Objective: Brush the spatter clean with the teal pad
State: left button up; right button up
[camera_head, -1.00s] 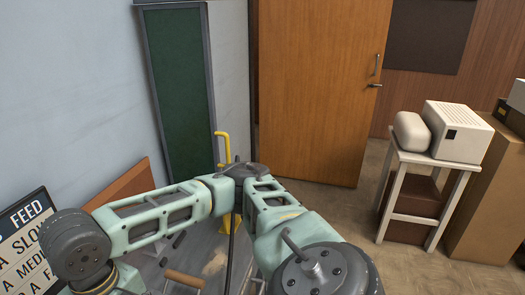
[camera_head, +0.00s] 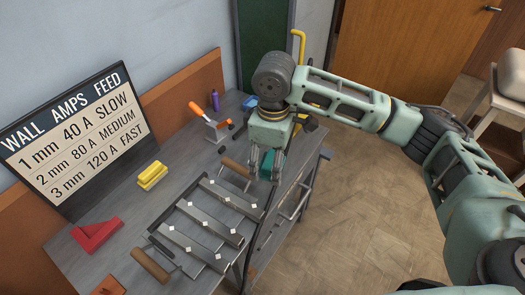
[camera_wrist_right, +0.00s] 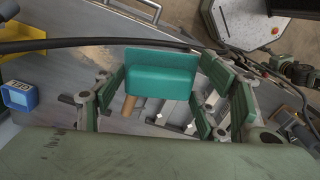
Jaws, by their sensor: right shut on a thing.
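My right gripper (camera_head: 265,170) hangs over the right edge of the grey workbench (camera_head: 108,205), pointing down. It is shut on the teal pad (camera_head: 267,163), whose flat teal body also shows between the fingers in the right wrist view (camera_wrist_right: 160,72). Several steel strips (camera_head: 205,224) lie on the bench to the left of and below the gripper. They carry small white spots (camera_head: 190,249); I cannot tell if these are the spatter. The pad is apart from the strips in the head view. My left gripper is not in view.
Wooden-handled tools (camera_head: 151,265) lie beside the strips. A yellow block (camera_head: 153,175), a red angle piece (camera_head: 97,235), an orange-handled tool (camera_head: 203,115) and a purple bottle (camera_head: 215,101) stand further left and back. A sign (camera_head: 75,135) leans behind. A dark cable runs down the bench's right side.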

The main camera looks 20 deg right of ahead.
aim_at(264, 154)
jog(key=w+f+n, duration=0.1)
jog(key=w+n, duration=0.2)
jog(key=w+f+n, duration=0.1)
jog(key=n, duration=0.1)
jog(key=shift+w+a+f, duration=0.2)
jog(key=shift+w+f, duration=0.1)
jog(key=shift+f, duration=0.05)
jog(key=w+f+n+b, duration=0.1)
jog(key=f+n+b, duration=0.1)
jog(key=f+n, duration=0.1)
jog(key=w+f+n+b, duration=0.2)
jog(key=f+n, duration=0.1)
jog(key=f, duration=0.1)
jog(key=w+f+n+b, duration=0.2)
jog(key=f+n, duration=0.1)
jog(key=f, duration=0.1)
jog(key=shift+w+d+f+n, duration=0.2)
jog(key=shift+d+f+n, duration=0.15)
jog(key=shift+n, duration=0.05)
pick_arm(q)
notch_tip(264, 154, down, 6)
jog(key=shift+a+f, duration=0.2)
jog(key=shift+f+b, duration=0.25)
jog(key=shift+b, duration=0.15)
pick_arm(e)
jog(key=shift+f, duration=1)
